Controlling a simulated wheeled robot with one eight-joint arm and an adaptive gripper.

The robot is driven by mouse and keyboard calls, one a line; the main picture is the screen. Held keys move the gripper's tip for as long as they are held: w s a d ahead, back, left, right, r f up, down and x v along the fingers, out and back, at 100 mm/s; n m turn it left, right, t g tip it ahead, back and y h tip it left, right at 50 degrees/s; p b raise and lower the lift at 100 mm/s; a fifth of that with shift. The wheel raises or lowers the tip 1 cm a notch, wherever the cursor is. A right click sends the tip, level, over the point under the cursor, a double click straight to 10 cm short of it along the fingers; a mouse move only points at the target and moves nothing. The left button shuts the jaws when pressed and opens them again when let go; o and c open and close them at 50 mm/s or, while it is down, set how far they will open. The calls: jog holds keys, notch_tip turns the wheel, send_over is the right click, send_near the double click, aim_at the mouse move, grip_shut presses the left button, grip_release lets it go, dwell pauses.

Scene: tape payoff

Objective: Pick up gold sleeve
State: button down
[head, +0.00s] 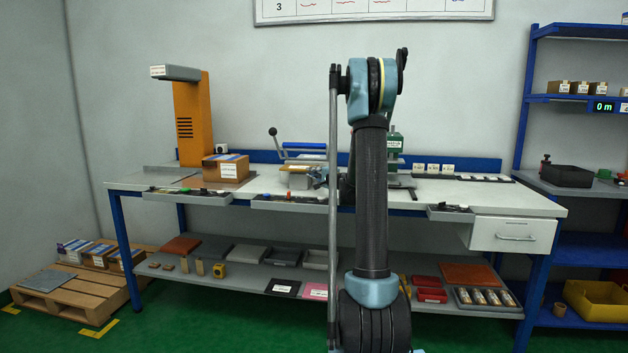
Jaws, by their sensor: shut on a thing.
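My gripper (318,177) shows small and partly covered by my own arm, over the middle of the workbench. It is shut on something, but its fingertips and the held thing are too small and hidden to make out. A tan-gold block (297,169) lies just left of it, at the lever device; I cannot tell whether they touch. I cannot pick out a gold sleeve with certainty. Several cylinders with pale and brownish bands lie in a dark tray (513,306) on the lower shelf at right.
The workbench (520,200) carries an orange post (192,120), a cardboard box (228,168) and a black-knobbed lever (290,146). Shallow trays line its front edge. A pallet (75,297) with boxes stands at left, a blue shelf rack (540,150) at right. Green floor lies open in front.

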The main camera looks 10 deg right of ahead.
jog(key=s+d+r, duration=0.2)
jog(key=s+d, duration=0.1)
jog(key=s, duration=0.3)
jog(key=s+d+r, duration=0.3)
jog(key=s, duration=0.3)
jog(key=shift+s+d, duration=0.2)
jog(key=shift+s, duration=0.05)
dwell(0.4)
